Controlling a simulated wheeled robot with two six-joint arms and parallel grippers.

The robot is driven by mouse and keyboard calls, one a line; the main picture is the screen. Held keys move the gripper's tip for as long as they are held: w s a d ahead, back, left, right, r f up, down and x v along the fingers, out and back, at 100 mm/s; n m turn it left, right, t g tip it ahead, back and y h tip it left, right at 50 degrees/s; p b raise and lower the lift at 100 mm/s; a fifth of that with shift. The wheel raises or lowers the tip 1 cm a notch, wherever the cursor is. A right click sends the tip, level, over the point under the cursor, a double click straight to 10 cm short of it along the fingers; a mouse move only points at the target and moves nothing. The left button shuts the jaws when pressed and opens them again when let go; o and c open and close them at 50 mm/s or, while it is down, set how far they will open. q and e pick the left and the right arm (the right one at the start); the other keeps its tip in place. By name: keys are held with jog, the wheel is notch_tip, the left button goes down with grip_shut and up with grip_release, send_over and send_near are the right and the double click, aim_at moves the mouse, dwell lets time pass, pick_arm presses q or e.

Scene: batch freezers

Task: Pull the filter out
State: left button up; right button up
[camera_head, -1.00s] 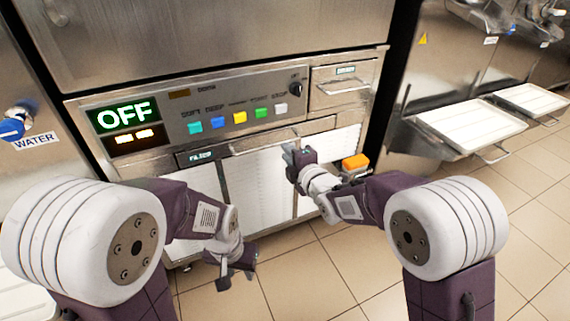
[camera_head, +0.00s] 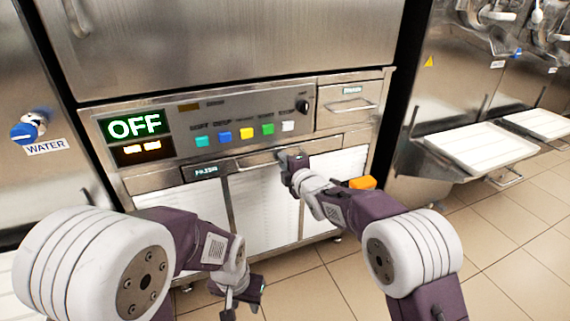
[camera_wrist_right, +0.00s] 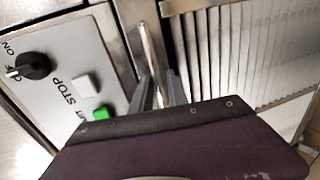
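The filter drawer (camera_head: 143,184) is a wide, shallow metal front with a dark label (camera_head: 206,171), below the control panel. It looks closed. Its long bar handle (camera_head: 262,159) also shows in the right wrist view (camera_wrist_right: 147,42). My right gripper (camera_head: 291,158) is at the right part of this handle. In the right wrist view its two fingers (camera_wrist_right: 160,92) stand apart on either side of the bar; whether they touch it I cannot tell. My left gripper (camera_head: 241,300) hangs low above the floor, fingers apart and empty.
The control panel (camera_head: 350,118) has an OFF display, several coloured buttons and a black knob. A small drawer (camera_head: 348,104) is at its right. White louvred panels (camera_head: 258,207) lie below. An orange block (camera_head: 362,183) is right of my right gripper. White trays (camera_head: 480,147) jut out further right.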

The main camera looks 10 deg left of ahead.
jog(key=shift+s+d, duration=0.2)
jog(key=shift+s, duration=0.1)
grip_shut()
jog(key=shift+s+d, duration=0.15)
jog(key=shift+s+a+f, duration=0.1)
jog(key=shift+a+f, duration=0.05)
jog(key=shift+a, duration=0.05)
jog(key=shift+a, duration=0.1)
jog(key=shift+w+a, duration=0.3)
jog(key=shift+w, duration=0.15)
